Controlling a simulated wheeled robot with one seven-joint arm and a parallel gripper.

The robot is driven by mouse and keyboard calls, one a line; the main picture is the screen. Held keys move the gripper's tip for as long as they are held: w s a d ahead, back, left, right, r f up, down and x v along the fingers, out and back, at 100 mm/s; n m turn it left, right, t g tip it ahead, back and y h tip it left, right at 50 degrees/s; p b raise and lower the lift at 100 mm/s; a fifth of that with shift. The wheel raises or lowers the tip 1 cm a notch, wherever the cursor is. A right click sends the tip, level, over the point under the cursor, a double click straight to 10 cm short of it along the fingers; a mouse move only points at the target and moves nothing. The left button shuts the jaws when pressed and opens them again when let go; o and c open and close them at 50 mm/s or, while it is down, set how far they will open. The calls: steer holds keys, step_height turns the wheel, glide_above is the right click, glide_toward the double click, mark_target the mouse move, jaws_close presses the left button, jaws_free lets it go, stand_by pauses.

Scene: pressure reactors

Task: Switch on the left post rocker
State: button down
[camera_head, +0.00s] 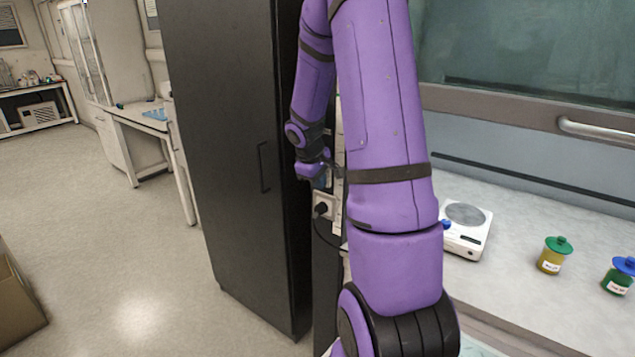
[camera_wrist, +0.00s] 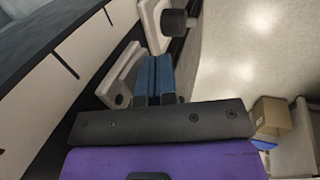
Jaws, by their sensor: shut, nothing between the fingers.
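The left post (camera_head: 338,215) is a narrow pale strip between the dark cabinet and the fume hood, largely behind my arm. In the wrist view, a pale plate (camera_wrist: 116,78) stands on the post's face, just left of my fingers and partly behind them. The rocker itself cannot be made out in either view. My gripper (camera_wrist: 154,60) has blue fingers, shut and empty, close beside the plate. Whether they touch it, I cannot tell. In the head view, my gripper is small and partly hidden by my arm.
A socket with a black plug (camera_head: 321,209) and hanging cable is just below my gripper. The dark cabinet (camera_head: 230,150) stands close on the left. On the hood's worktop are a hotplate (camera_head: 467,228), a yellow jar (camera_head: 552,258) and a green jar (camera_head: 619,278).

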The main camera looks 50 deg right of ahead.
steer(key=shift+d, duration=0.1)
steer(key=shift+d+f, duration=0.15)
steer(key=shift+d, duration=0.05)
steer(key=shift+r, duration=0.95)
steer(key=shift+w, duration=0.1)
